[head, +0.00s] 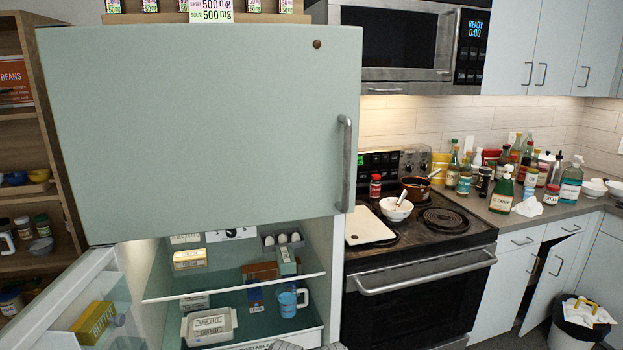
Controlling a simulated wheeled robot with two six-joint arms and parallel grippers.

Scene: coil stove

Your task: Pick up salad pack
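I cannot pick out a salad pack in the head view. The lower fridge compartment (160,287) is open, with its door (45,300) swung out to the left. A white packaged tray (209,326) with a label I cannot read surely lies on the lower shelf. A drawer label below it is cut off by the bottom edge. Neither gripper can be made out. A grey shape at the bottom edge may be part of my arm, and it hides a bit of the fridge's lower front.
A blue jug (288,304), a yellowish box (190,259) and eggs (283,238) are in the fridge. The shut upper door (200,130) overhangs the opening. The stove (420,270) stands close on the right. A butter box (93,322) sits in the open door.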

